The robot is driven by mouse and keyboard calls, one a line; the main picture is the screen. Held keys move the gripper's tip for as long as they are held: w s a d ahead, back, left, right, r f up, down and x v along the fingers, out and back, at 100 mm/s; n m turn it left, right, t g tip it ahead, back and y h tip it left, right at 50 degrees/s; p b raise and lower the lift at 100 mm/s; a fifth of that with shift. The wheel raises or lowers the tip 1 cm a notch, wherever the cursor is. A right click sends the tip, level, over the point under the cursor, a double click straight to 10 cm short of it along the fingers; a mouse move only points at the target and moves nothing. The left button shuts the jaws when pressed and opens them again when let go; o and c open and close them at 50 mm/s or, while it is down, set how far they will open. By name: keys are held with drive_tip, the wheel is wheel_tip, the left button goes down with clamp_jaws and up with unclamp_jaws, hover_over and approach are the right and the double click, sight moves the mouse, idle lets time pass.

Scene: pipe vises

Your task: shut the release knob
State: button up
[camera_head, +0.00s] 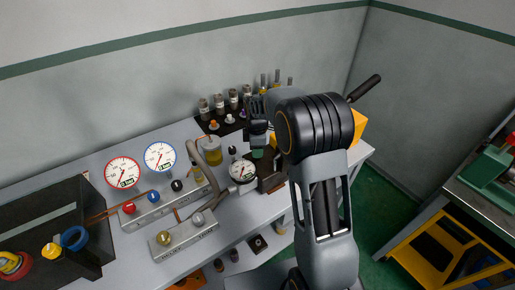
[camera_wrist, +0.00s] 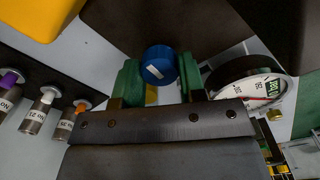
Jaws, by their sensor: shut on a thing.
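In the wrist view a round blue knob (camera_wrist: 158,60), with a slanted white mark on its face, sits between the green finger pads of my gripper (camera_wrist: 157,82). The pads are closed against its sides. In the head view my gripper (camera_head: 258,149) is low at the dark block (camera_head: 270,180) beside a small white gauge (camera_head: 242,171). The blue knob is hidden there behind the gripper and arm. I cannot tell which way the knob is turned.
The gauge (camera_wrist: 250,92) stands close right of the gripper in the wrist view. Small labelled bottles (camera_wrist: 40,110) stand in a dark rack at left. In the head view a manifold with coloured knobs (camera_head: 153,200) and two larger gauges stand left, and a yellow box (camera_head: 360,125) stands right.

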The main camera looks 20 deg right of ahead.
drive_tip(key=m, duration=0.4)
drive_tip(key=shift+w+b, duration=0.1)
drive_tip(key=shift+b, duration=0.25)
drive_tip(key=m, duration=0.9)
drive_tip(key=shift+r+b, duration=0.1)
drive_tip(key=shift+b, duration=0.3)
drive_tip(key=shift+m, duration=2.5)
drive_tip(key=o, duration=0.9)
wheel_tip(320, 180, up, 14)
drive_tip(key=shift+f+b, duration=0.15)
drive_tip(key=shift+b, duration=0.25)
